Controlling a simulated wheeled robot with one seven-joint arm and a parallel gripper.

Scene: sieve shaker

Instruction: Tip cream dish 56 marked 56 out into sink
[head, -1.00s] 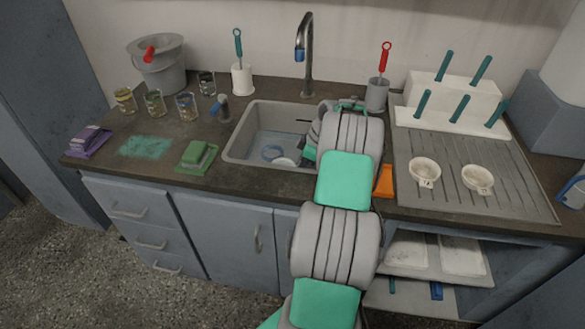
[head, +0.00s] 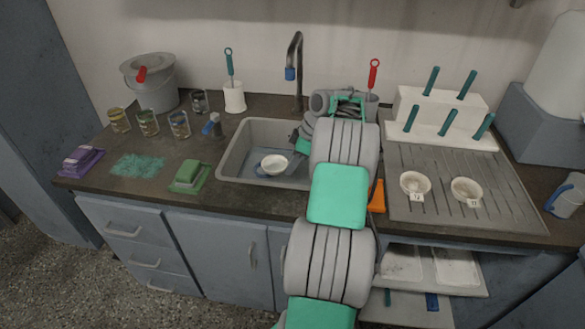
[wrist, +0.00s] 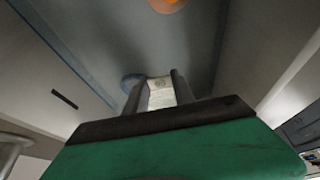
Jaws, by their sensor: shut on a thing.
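The cream dish (head: 273,165) shows in the head view over the sink basin, its bowl facing up toward the camera. My gripper reaches into the sink (head: 231,166) from the right, and its fingers are mostly hidden behind my arm in the head view. In the wrist view my gripper (wrist: 160,92) is shut on the dish, a pale piece of which (wrist: 161,91) shows between the two dark fingers. The number on this dish cannot be read. Whether the dish touches the sink floor I cannot tell.
A tap (head: 296,62) stands behind the sink. Two cream dishes, marked 12 (head: 415,184) and 11 (head: 466,189), rest on the ridged drainboard (head: 510,205). A green sponge (head: 190,174) lies left of the sink.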

